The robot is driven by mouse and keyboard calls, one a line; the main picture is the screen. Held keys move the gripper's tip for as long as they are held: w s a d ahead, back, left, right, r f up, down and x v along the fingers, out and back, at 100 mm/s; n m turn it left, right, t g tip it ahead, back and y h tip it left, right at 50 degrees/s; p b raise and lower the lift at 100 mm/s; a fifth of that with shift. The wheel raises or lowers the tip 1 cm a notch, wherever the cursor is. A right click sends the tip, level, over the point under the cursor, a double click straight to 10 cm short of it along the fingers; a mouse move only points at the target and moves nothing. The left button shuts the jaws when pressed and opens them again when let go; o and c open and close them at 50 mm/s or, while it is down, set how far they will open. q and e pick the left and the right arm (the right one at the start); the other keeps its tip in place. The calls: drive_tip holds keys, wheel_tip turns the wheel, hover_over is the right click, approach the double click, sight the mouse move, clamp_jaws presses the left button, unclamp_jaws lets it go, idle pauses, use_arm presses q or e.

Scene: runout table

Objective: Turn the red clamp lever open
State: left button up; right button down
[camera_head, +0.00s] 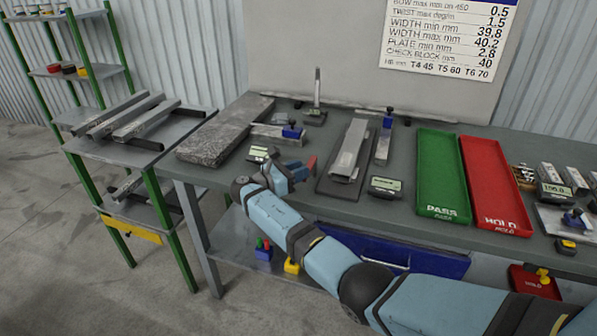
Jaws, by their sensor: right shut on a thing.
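The red clamp lever (311,163) shows as a small red piece at the front left of the workbench, by the long grey granite block. My right gripper (300,173) reaches in from the lower right and is shut on the lever. The fingers and wrist hide most of the lever and its mount, so its exact angle cannot be told. My left gripper is not in view.
The grey bench (405,200) holds a dark plate with metal bars (349,150), small gauges (385,186), a green PASS tray (443,180) and a red HOLD tray (493,180). A green-framed rack (85,190) stands left. Metal parts crowd the right end.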

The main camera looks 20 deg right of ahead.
drive_tip(key=shift+d, duration=0.1)
drive_tip(key=c, duration=0.9)
unclamp_jaws()
drive_tip(key=b+v, duration=0.1)
drive_tip(key=v, duration=1.2)
drive_tip(key=shift+a+b, duration=0.3)
drive_tip(key=shift+a, duration=0.05)
drive_tip(key=shift+s, duration=0.1)
